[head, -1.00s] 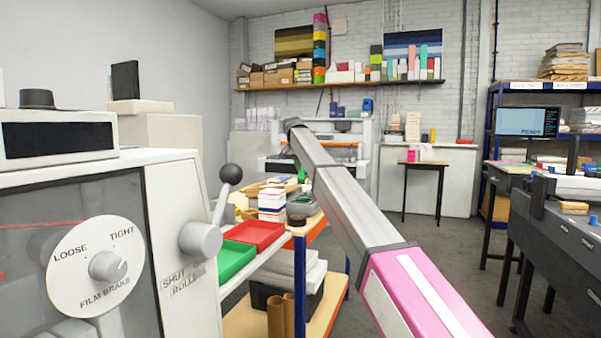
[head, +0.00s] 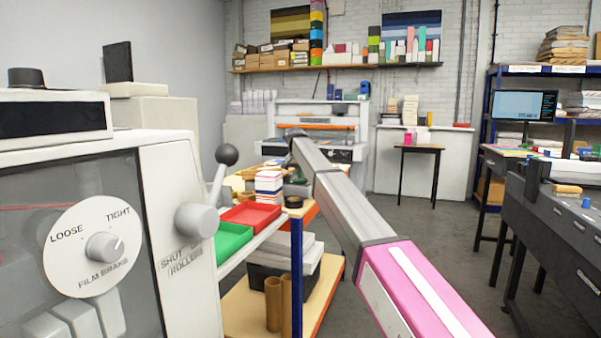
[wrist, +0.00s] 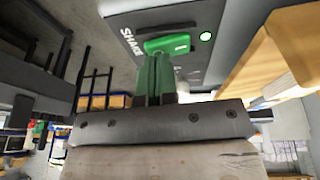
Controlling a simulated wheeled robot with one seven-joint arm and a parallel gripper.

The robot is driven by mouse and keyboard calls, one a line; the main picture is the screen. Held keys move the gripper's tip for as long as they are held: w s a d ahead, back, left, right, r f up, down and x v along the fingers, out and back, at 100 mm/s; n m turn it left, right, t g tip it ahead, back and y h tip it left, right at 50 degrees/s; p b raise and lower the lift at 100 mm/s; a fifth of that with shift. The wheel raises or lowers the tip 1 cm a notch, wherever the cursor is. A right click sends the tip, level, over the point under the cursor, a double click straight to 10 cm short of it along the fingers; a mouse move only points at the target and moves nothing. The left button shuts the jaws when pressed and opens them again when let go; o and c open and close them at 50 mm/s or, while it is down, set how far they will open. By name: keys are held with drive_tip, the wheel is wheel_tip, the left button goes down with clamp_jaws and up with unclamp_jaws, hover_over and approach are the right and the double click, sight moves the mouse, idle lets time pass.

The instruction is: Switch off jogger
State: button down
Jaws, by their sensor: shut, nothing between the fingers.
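In the wrist view a grey panel fills the top, with dark and light faces and white lettering that seems to read SHAKE; I take it as the jogger (wrist: 214,66). My gripper (wrist: 158,58) has green fingers that are shut and empty. Their tips are just below the switch in the picture; I cannot tell whether they touch it. In the head view my arm hides most of that spot, and the switch cannot be made out.
A trolley carries a red tray (head: 250,216), a green tray (head: 232,237) and stacked paper (head: 268,186). A machine with a film brake dial (head: 92,247) and a ball-ended lever (head: 227,155) stands close at left. Grey floor (head: 395,225) is open to the right of the trolley.

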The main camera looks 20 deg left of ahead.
drive_tip(key=shift+s+d+f+y, duration=0.1)
drive_tip(key=shift+d+f+y, duration=0.25)
drive_tip(key=shift+y, duration=0.05)
drive_tip(key=shift+d+f+y, duration=0.1)
drive_tip(key=shift+y, duration=0.2)
drive_tip(key=shift+a, duration=1)
